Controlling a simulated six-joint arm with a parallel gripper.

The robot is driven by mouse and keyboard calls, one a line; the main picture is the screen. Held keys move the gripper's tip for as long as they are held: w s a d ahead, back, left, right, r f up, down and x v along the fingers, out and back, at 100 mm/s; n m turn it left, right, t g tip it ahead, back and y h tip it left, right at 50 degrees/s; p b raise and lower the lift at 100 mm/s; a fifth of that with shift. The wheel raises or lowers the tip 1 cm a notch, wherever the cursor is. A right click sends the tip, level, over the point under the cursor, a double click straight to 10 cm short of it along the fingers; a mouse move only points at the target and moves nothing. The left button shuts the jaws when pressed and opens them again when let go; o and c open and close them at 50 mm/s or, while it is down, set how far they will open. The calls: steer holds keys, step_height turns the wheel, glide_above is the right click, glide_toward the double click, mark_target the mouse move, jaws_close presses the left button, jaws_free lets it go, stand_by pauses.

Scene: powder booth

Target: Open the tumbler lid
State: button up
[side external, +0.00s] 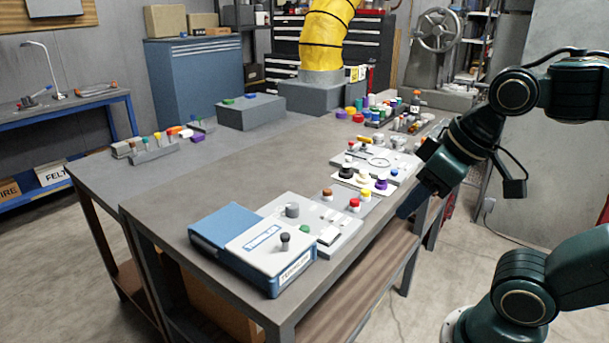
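A blue and white box (252,250) sits at the near corner of the table, with labels on its top and front that are too small to read surely. It looks like the tumbler, and its top looks flat and closed. A black knob (285,240) stands on its right part. My gripper (411,205) hangs at the table's right edge, pointing down and left, well apart from the box. Its fingers are dark and too small to show whether they are open or shut.
A light panel (330,222) with knobs adjoins the box. Several small colored jars and caps stand along the table's right side. A grey block (250,112) and a yellow hose (327,35) are at the back. The table's middle (235,165) is clear.

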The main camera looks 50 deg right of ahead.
steer(key=n+g, duration=0.6)
steer(key=n, duration=0.3)
glide_above(286, 234)
steer(key=f, duration=0.1)
step_height(286, 234, down, 14)
steer(key=shift+r, duration=0.1)
stand_by(0.5)
jaws_close()
